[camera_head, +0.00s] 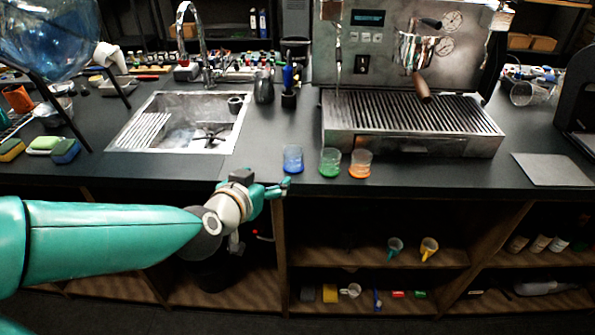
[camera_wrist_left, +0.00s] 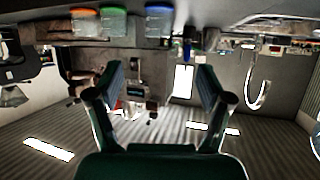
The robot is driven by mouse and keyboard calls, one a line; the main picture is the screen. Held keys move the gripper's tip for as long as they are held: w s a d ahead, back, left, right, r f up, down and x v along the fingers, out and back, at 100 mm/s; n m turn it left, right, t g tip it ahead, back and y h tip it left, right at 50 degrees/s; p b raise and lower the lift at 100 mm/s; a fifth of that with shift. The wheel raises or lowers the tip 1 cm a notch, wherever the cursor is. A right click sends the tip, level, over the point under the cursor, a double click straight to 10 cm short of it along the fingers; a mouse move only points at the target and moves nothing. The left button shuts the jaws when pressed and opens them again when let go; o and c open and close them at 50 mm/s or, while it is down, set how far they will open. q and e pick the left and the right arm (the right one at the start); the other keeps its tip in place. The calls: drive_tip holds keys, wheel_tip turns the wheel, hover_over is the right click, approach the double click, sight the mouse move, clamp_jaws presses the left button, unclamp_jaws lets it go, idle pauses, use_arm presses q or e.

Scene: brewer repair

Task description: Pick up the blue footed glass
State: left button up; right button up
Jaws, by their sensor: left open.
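The blue footed glass (camera_head: 292,158) stands upright on the dark counter, leftmost of three glasses in the head view. In the left wrist view, which is upside down, the blue glass (camera_wrist_left: 160,19) shows at the top, beyond the fingertips. My left gripper (camera_head: 281,187) is just in front of the counter edge, close to the blue glass and slightly below and left of it. In the left wrist view its fingers (camera_wrist_left: 161,82) are spread apart with nothing between them. My right gripper is not in view.
A green glass (camera_head: 330,162) and an orange glass (camera_head: 360,163) stand to the right of the blue one. The espresso machine (camera_head: 412,142) stands behind them. A sink (camera_head: 185,125) lies to the left. Open shelves (camera_head: 375,257) are below the counter (camera_head: 240,174).

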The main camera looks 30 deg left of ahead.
use_arm(q)
drive_tip(key=p, duration=0.5)
approach(290, 158)
drive_tip(key=x, duration=0.6)
drive_tip(key=shift+a+f, duration=0.2)
drive_tip(key=shift+a, duration=0.05)
drive_tip(key=shift+w+f+p, duration=0.1)
drive_tip(key=shift+w+p, duration=0.5)
drive_tip(key=shift+w, duration=0.05)
drive_tip(key=p+x, duration=0.1)
drive_tip(key=x, duration=0.2)
drive_tip(key=shift+w, duration=0.2)
drive_tip(key=shift+w+f, duration=0.25)
drive_tip(key=shift+w, duration=0.1)
drive_tip(key=c, duration=1.3)
